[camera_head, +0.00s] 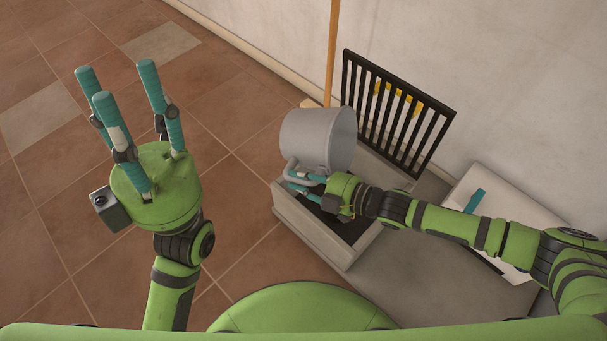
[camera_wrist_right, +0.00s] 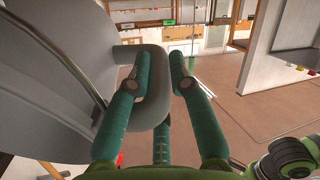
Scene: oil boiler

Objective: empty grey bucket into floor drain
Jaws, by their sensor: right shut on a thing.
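The grey bucket (camera_head: 308,138) is held up over the far end of the floor drain (camera_head: 289,215), a raised concrete basin with a dark inside. The bucket looks tipped on its side, its darker right end facing the wall. I cannot see what is in it. My right gripper (camera_head: 307,182) is shut on the bucket's handle. In the right wrist view the bucket (camera_wrist_right: 50,85) fills the left side and its looped handle (camera_wrist_right: 153,85) sits between the fingers (camera_wrist_right: 162,80). My left gripper (camera_head: 115,85) is open and empty, raised above the tiles.
A black grate (camera_head: 392,105) leans against the wall behind the drain, with something yellow behind it. A wooden pole (camera_head: 333,50) stands beside it. A white box-like thing (camera_head: 505,210) is at the right. Tiled floor (camera_head: 40,230) at the left is clear.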

